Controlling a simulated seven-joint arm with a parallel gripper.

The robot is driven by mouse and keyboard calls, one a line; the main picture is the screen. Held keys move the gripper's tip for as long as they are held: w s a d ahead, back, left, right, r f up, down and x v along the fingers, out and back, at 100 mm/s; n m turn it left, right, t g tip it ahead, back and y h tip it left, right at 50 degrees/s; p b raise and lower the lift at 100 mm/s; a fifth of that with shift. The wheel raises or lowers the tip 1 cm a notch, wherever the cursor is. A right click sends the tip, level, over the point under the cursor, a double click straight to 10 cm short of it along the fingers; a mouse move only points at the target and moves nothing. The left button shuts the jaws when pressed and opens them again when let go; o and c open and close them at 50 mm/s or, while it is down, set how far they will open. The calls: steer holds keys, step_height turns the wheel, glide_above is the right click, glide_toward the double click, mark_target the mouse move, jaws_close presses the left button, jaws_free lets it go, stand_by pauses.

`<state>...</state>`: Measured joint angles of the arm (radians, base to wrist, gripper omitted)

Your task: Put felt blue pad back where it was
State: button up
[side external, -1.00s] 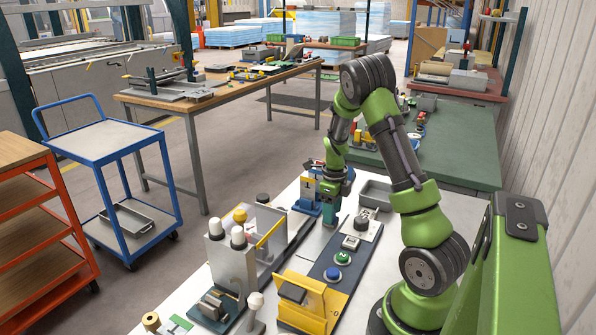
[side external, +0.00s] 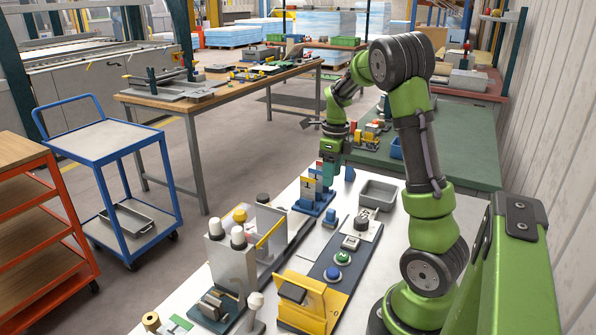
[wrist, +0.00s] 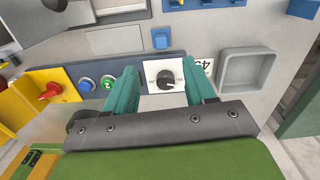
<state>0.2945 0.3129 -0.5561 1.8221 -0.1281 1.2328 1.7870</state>
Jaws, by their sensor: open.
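A small blue block-like piece, likely the felt blue pad (side external: 330,218), stands on the pale worktop left of the control strip. It also shows in the wrist view (wrist: 160,39), beyond the fingertips and apart from them. I cannot make out its felt texture. My gripper (side external: 328,173) is raised above the far part of the worktop. Its two teal fingers (wrist: 163,72) are spread with nothing held between them. The black dial (wrist: 168,80) shows in the gap, below the fingers.
The control strip has a green button (side external: 342,258), a blue button (side external: 332,273) and a yellow box (side external: 315,300). A grey tray (side external: 378,194) stands to the right. A blue stand with upright tabs (side external: 315,196) is behind the blue piece. Bare worktop surrounds that piece.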

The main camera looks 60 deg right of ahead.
steer(key=w+a+r+n+t+y, duration=0.15)
steer(key=a+r+n, duration=0.25)
steer(key=a+n, duration=0.4)
steer(key=a+r+n+t, duration=0.3)
steer(key=a+r+n, duration=0.1)
steer(key=a+n, duration=0.4)
steer(key=s+a+r+n+t, duration=0.1)
steer(key=s+a+n, duration=0.2)
steer(key=a+n, duration=0.4)
steer(key=s+a+n+t, duration=0.1)
steer(key=s+a+n, duration=0.3)
steer(key=a+n, duration=0.3)
steer(key=shift+a+r+n, duration=0.15)
steer(key=shift+r+n, duration=0.25)
steer(key=shift+n, duration=0.1)
steer(key=shift+w+t+y, duration=0.1)
steer(key=shift+t+y, duration=0.15)
